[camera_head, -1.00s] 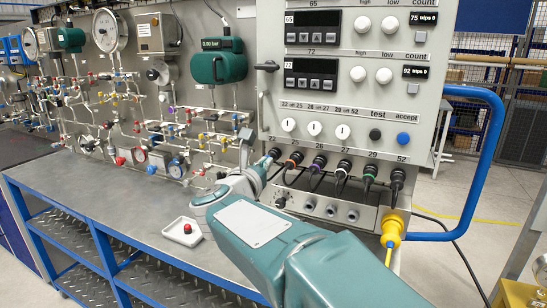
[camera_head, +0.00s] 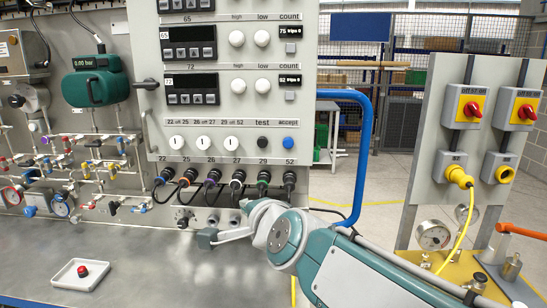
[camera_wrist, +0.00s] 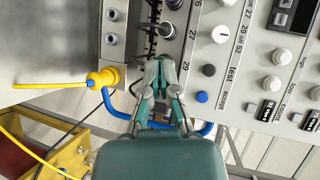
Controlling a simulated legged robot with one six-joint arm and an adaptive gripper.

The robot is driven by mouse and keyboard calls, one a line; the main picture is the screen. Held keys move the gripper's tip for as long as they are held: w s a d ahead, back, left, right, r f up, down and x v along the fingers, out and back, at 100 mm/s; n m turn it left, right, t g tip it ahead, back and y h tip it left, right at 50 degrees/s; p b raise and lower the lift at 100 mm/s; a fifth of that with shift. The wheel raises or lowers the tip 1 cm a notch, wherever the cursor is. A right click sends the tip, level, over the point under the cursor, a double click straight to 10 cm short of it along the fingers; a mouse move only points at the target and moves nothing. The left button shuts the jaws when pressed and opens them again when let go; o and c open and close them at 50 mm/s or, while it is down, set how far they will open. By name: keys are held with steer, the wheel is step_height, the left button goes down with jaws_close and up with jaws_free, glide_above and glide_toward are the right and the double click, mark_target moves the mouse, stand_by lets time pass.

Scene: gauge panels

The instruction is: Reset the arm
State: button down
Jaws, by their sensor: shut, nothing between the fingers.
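My arm's teal and grey links (camera_head: 345,262) come in from the lower right of the head view and reach left, in front of the panel's lower edge. In the wrist view my gripper (camera_wrist: 160,66) is shut and empty, its fingertips together. The tips appear in front of the grey panel, beside the black cable plugs (camera_wrist: 167,29). I cannot tell if they touch anything. The gripper's fingertips are hard to make out in the head view.
The grey control panel (camera_head: 228,133) has several plugs along its bottom. A blue rail (camera_head: 366,140) curves along its right. A white tray (camera_head: 58,280) with a red button (camera_head: 82,270) lies on the metal bench (camera_head: 150,275). A switch stand (camera_head: 430,165) stands at right.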

steer(key=s+d+f+n+g+h, duration=0.6)
steer(key=s+d+f+n, duration=0.6)
steer(key=s+d+f, duration=0.4)
steer(key=s+d+g, duration=0.1)
steer(key=s+d, duration=0.3)
steer(key=shift+f+g, duration=0.3)
steer(key=shift+g, duration=0.1)
